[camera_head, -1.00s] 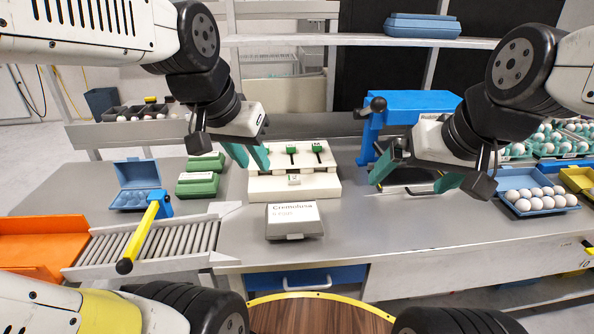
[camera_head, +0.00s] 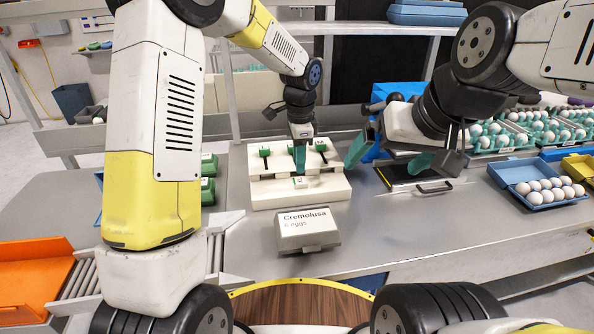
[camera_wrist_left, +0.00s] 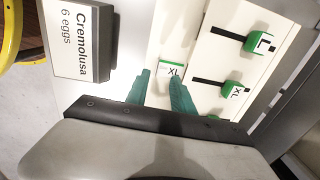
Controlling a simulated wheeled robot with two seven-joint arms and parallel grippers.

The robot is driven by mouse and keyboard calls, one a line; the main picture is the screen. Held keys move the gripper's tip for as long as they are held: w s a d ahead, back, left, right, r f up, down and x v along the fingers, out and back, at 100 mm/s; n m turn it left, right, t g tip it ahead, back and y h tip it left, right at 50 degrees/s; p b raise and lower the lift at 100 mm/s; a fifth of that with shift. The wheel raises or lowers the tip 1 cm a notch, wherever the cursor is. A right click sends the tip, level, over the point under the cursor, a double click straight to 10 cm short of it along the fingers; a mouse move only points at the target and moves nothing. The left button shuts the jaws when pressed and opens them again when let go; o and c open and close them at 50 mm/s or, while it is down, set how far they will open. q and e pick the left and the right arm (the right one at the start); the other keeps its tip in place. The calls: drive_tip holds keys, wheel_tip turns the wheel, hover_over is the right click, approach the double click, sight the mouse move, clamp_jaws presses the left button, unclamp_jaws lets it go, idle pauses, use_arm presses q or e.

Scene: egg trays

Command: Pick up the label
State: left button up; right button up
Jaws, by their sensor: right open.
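A small white label (camera_head: 299,182) with green on it lies on the low front step of the white label stand (camera_head: 330,190). My left gripper (camera_head: 300,158) points down over the stand, just behind the label in the head view. In the left wrist view my left gripper (camera_wrist_left: 161,77) has its two green fingers apart, with the label just beyond the tips; contact cannot be told. My right gripper (camera_head: 388,158) is open and empty, to the right of the stand.
A grey egg carton (camera_head: 308,233) marked Cremolusa, 6 eggs, stands in front of the stand. Green cartons (camera_head: 208,190) are at the left, partly behind my left arm. A blue carton of white eggs (camera_head: 541,198) is at the right. The table front right is clear.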

sight(300, 188)
use_arm(q)
wheel_tip(300, 188, down, 7)
drive_tip(key=shift+d+f, duration=0.15)
idle(0.4)
clamp_jaws()
